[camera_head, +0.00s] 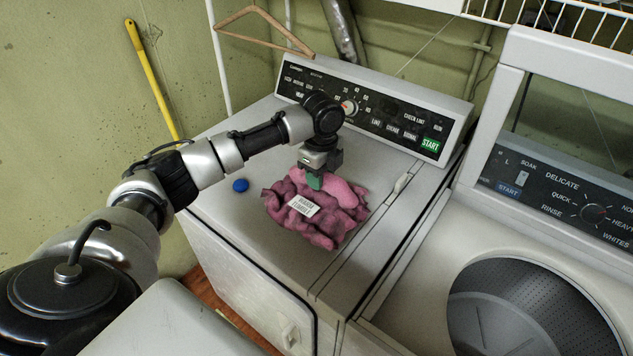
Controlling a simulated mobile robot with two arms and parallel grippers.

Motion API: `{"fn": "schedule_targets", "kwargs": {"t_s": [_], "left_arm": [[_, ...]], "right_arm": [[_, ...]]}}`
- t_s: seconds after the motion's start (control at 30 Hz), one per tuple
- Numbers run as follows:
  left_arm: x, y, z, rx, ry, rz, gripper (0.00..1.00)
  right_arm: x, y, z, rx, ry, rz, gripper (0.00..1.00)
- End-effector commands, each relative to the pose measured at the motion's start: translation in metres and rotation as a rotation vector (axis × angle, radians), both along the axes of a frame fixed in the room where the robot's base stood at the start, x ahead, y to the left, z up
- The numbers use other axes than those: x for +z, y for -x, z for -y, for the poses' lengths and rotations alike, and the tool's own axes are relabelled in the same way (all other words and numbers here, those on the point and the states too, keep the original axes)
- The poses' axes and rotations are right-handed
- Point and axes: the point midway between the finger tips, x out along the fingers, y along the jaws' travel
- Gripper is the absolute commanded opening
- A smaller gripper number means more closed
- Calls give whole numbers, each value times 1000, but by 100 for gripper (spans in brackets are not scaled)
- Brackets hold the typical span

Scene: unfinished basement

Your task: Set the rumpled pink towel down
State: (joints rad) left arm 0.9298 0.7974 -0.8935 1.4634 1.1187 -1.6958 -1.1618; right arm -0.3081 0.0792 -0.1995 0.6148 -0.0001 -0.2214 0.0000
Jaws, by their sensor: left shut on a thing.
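The rumpled pink towel (338,222) is bunched on the top of the dryer (270,250), with a white label (304,206) with dark lettering on its near side. My left gripper (315,182) points down at the towel's far part and is shut on a fold of it. The towel appears to rest on the dryer top, though its underside is hidden. My right gripper is not in view.
A small blue ball (240,185) lies left of the towel on the dryer top. The control panel (375,110) rises behind. An open washer (540,240) with a metal drum stands at right. A wooden hanger (262,28) hangs at the back.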

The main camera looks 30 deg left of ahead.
Motion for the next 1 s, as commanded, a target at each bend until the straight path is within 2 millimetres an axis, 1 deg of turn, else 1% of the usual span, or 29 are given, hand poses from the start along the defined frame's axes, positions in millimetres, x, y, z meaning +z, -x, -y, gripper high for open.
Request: {"fn": "schedule_targets", "kwargs": {"t_s": [0.03, 0.17, 0.33, 0.43, 0.8, 0.83, 0.97, 1.0], "left_arm": [[-2, 1, -5, 0, 0, 0, 0], [-9, 1, -9, 0, 0, -1, 0], [-33, 2, -9, -1, 0, -2, 0], [-43, 2, -9, 0, 0, 1, 0], [-48, 1, -9, -1, 0, 2, 0], [-48, 1, -9, -1, 0, 2, 41], [-48, 1, -9, -1, 0, 2, 61], [-48, 1, -9, -1, 0, 2, 62]], "right_arm": [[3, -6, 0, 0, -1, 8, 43], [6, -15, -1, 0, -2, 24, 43], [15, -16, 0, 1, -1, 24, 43], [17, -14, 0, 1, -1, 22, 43], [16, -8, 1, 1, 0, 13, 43], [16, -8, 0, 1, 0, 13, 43], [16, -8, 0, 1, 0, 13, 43], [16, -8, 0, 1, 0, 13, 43]]}}
